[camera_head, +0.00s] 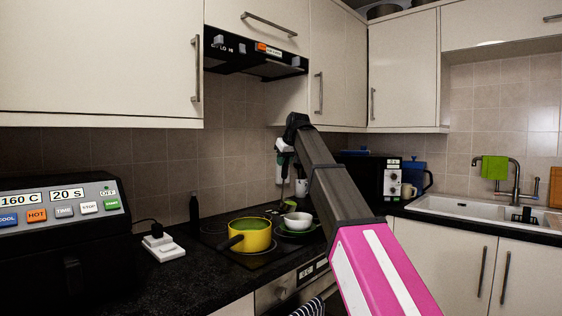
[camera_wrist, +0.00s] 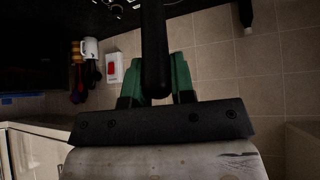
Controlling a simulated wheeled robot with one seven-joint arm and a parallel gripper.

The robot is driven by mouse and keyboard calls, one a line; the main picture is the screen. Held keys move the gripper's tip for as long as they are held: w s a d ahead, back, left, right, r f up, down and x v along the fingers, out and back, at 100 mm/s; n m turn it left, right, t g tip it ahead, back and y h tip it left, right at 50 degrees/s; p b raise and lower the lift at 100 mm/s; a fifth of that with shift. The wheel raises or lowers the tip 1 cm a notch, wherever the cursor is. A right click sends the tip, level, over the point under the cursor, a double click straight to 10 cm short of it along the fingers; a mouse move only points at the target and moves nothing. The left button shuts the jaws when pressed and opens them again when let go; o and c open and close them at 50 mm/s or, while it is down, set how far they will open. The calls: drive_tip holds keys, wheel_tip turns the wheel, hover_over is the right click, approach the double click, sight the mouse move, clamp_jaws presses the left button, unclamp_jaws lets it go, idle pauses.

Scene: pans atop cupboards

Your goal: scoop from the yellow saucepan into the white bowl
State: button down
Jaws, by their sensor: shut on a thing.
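The yellow saucepan (camera_head: 250,240) stands on the hob with its dark handle toward the lower left and green contents inside. My gripper (camera_head: 284,165) is above and behind the bowl. In the wrist view its green fingers (camera_wrist: 167,78) are shut on a dark ladle handle (camera_wrist: 155,45). The ladle's green head (camera_head: 289,206) hangs low by the bowl's upper left rim. Whether it touches the bowl or holds anything, I cannot tell.
A black extractor hood (camera_head: 255,54) hangs above the hob. A black microwave (camera_head: 372,177) stands to the right, before the sink (camera_head: 470,208). A dark bottle (camera_head: 194,208) and white socket block (camera_head: 163,246) are on the left, beside an appliance (camera_head: 65,235).

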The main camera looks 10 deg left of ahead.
drive_tip(key=shift+s+d+f+m+t+y, duration=0.5)
drive_tip(key=shift+d+f+y, duration=1)
drive_tip(key=shift+d, duration=1.85)
drive_tip(key=shift+s+d+f+m+t+y, duration=0.35)
drive_tip(key=shift+d+f+m+t+y, duration=0.35)
drive_tip(key=shift+d+y, duration=1.95)
drive_tip(key=a+r+g+h, duration=0.1)
drive_tip(key=a+r+h, duration=0.1)
drive_tip(key=a, duration=0.2)
drive_tip(key=w+a+r+n+h, duration=0.1)
drive_tip(key=a+r+h, duration=0.1)
drive_tip(key=a+h, duration=0.1)
drive_tip(key=a+r+n+g+h, duration=0.1)
drive_tip(key=a+r+h, duration=0.1)
drive_tip(key=a, duration=0.3)
drive_tip(key=shift+w+g+h, duration=0.3)
drive_tip(key=shift+w+h, duration=0.1)
drive_tip(key=shift+h, duration=0.25)
drive_tip(key=a+n+h, duration=0.1)
drive_tip(key=a+h, duration=0.2)
drive_tip(key=a, duration=0.3)
drive_tip(key=shift+w+f+h, duration=0.25)
drive_tip(key=shift+w+h, duration=0.05)
drive_tip(key=shift+w, duration=0.05)
